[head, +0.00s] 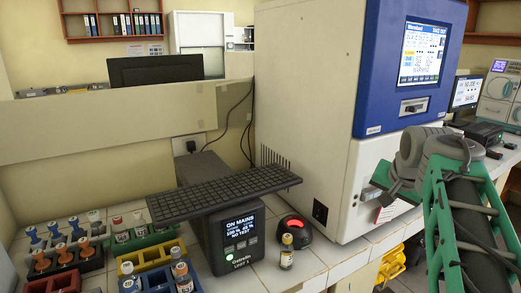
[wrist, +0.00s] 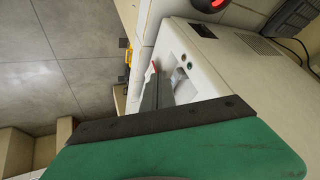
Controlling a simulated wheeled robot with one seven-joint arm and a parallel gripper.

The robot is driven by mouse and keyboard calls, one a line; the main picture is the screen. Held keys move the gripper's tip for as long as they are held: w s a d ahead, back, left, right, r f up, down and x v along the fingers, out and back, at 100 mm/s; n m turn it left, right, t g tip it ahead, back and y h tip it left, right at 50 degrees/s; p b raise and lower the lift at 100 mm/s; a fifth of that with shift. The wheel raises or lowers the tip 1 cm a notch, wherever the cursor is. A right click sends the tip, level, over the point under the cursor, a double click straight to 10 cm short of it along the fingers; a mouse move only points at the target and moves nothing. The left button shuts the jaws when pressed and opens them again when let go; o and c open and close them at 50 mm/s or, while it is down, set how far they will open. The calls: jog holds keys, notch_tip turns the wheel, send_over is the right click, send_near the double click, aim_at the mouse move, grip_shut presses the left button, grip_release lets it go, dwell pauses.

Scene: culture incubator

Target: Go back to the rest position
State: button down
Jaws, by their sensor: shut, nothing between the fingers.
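My gripper (wrist: 158,78) is shut and empty. In the wrist view its dark fingers lie in front of the white lower face of the incubator, close to a recess with a small metallic part (wrist: 178,77). I cannot tell whether they touch it. In the head view my arm comes in from the right and bends toward the incubator (head: 305,120), which has a blue upper front and a lit screen (head: 421,53). The arm partly hides the lower front there.
A bench holds a black battery unit (head: 232,238) under a dark grid plate (head: 222,192), a small vial (head: 287,252), a red-lit round device (head: 295,228) and racks of capped bottles (head: 66,258). A yellow item (head: 391,264) stands low beside the bench. Floor (wrist: 60,80) shows clear at left in the wrist view.

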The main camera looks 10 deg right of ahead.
jog(key=s+a+f+n+g+y+p, duration=0.1)
jog(key=s+a+f+n+g, duration=0.15)
jog(key=s+f, duration=0.5)
jog(key=s+a+f+n+g+p, duration=0.15)
jog(key=s+a+f, duration=0.3)
jog(key=f, duration=0.55)
jog(key=s+a+f+n+p, duration=0.1)
jog(key=s+a+f+n, duration=0.1)
jog(key=s+a, duration=0.45)
jog(key=w+a+r+n+y+p, duration=0.1)
jog(key=a+r, duration=0.3)
jog(key=a, duration=0.4)
jog(key=shift+w+a+n+p, duration=0.4)
jog(key=shift+n+p, duration=0.2)
jog(key=shift+n, duration=0.3)
